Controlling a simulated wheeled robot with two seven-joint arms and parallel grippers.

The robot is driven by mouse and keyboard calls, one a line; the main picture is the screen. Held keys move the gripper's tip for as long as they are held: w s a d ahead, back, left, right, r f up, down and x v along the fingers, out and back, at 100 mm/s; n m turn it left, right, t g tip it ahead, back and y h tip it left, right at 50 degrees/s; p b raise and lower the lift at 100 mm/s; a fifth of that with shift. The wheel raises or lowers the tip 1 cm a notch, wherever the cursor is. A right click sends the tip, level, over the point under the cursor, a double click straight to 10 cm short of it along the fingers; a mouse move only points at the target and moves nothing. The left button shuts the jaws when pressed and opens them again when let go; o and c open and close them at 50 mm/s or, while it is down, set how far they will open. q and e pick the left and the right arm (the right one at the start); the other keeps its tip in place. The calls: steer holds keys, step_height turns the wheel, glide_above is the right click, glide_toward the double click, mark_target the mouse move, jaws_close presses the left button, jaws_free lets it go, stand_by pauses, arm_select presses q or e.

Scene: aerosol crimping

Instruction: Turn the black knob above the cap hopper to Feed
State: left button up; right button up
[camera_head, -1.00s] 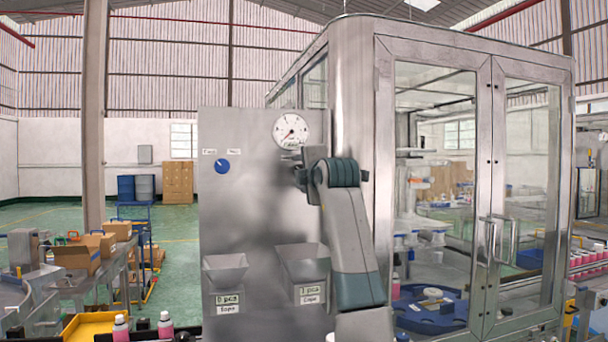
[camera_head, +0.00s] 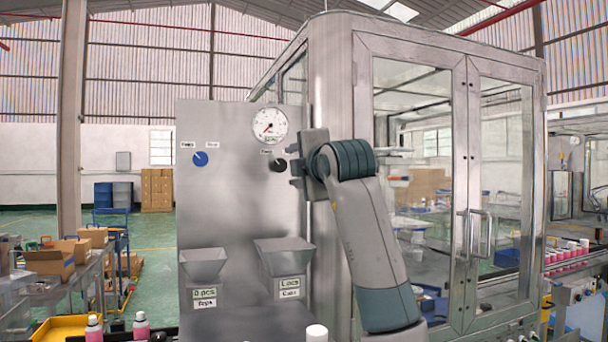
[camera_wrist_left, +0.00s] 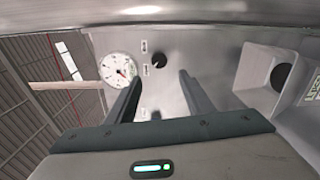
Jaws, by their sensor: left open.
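The black knob (camera_head: 278,165) is on the steel panel, below the gauge and above the cap hopper (camera_head: 285,258). Small white labels sit above it, too blurred to read surely, and its pointer setting is unclear. My left gripper (camera_head: 297,166) is just right of the knob in the head view, fingers toward the panel. In the left wrist view the gripper (camera_wrist_left: 161,76) is open and empty, and the knob (camera_wrist_left: 159,60) shows beyond the gap between the fingertips, apart from both. My right gripper is not in view.
A blue knob (camera_head: 200,159) is left of the black one, and a round gauge (camera_head: 269,126) is above. A second hopper (camera_head: 203,263) is at lower left. A glass-doored steel cabinet (camera_head: 362,90) stands close at right. The panel between knobs and hoppers is bare.

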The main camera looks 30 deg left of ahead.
arm_select(q)
steer(key=shift+b+v, duration=0.6)
steer(key=shift+v, duration=2.15)
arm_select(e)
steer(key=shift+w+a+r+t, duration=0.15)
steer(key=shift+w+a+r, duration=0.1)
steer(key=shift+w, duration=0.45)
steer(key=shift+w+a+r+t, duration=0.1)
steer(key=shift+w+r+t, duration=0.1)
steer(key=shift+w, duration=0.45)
arm_select(q)
steer(key=shift+f, duration=0.1)
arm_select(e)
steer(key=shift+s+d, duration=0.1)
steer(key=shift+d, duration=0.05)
